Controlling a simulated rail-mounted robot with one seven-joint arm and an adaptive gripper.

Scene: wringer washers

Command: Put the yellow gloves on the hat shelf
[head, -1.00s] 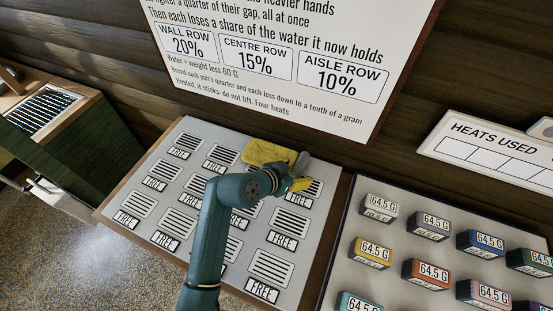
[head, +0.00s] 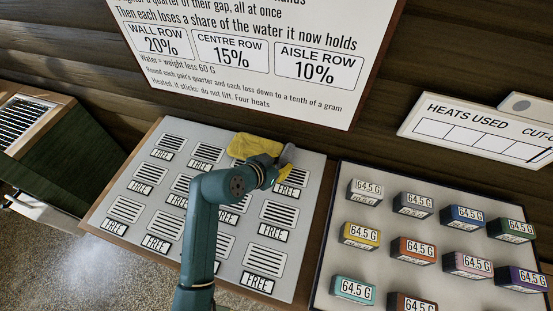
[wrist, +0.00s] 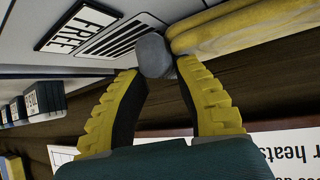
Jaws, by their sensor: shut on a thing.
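The yellow gloves (head: 254,146) are a soft yellow bundle at the far edge of the slotted grey board in the head view. A rounded grey end, which looks like part of them, sits at their right side. In the wrist view, my gripper (wrist: 155,66) has its yellow ribbed fingertips closed on this grey end (wrist: 153,55); the yellow part (wrist: 245,32) extends to the right. I cannot tell whether the gloves touch the board. In the head view, my gripper (head: 284,171) is partly hidden by my wrist. No hat shelf is seen.
The slotted board (head: 311,168) has several slots marked FREE. To its right, a tray (head: 350,171) holds several coloured blocks marked 64.5 G. A large sign (head: 262,55) and a HEATS USED board (head: 479,132) are on the wood wall behind. A green cabinet (head: 60,165) stands at left.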

